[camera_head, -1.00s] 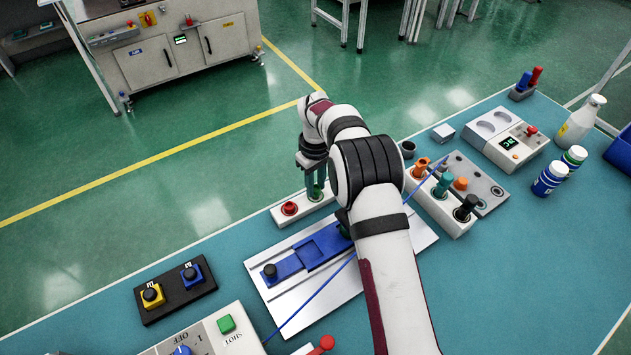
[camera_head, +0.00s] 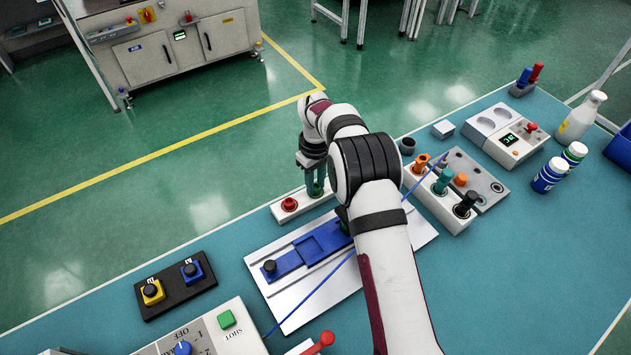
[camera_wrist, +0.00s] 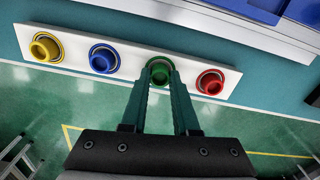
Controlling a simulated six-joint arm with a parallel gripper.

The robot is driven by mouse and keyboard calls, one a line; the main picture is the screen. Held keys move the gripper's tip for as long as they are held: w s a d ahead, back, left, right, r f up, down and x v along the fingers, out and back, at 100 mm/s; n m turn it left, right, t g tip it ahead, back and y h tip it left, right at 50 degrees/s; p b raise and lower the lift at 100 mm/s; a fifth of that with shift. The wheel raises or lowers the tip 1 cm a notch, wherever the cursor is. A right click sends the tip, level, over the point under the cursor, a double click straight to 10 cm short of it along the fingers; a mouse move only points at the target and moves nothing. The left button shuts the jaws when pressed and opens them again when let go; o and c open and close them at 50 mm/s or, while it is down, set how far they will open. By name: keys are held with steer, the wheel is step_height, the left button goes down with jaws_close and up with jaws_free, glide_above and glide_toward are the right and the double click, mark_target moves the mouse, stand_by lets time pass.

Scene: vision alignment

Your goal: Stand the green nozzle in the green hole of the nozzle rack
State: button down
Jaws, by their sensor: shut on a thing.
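The nozzle rack (camera_wrist: 132,60) is a white bar with coloured rings around its holes. A yellow nozzle (camera_wrist: 44,48), a blue nozzle (camera_wrist: 103,60) and a red nozzle (camera_wrist: 210,83) stand in their matching rings. My gripper (camera_wrist: 159,68) is shut on the green nozzle (camera_wrist: 159,75), which lines up with the green ring between blue and red. How deep it sits in the hole I cannot tell. In the head view my gripper (camera_head: 315,188) is low over the rack (camera_head: 306,206), just right of the red nozzle (camera_head: 289,204); my arm hides the rest of the rack.
A white plate with a blue slide fixture (camera_head: 305,252) lies in front of the rack. A black two-button box (camera_head: 175,288) is at the left. The rack is near the table's far edge.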

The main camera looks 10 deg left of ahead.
steer(key=shift+f, duration=0.3)
steer(key=shift+c, duration=1)
jaws_free()
steer(key=shift+r, duration=3.5)
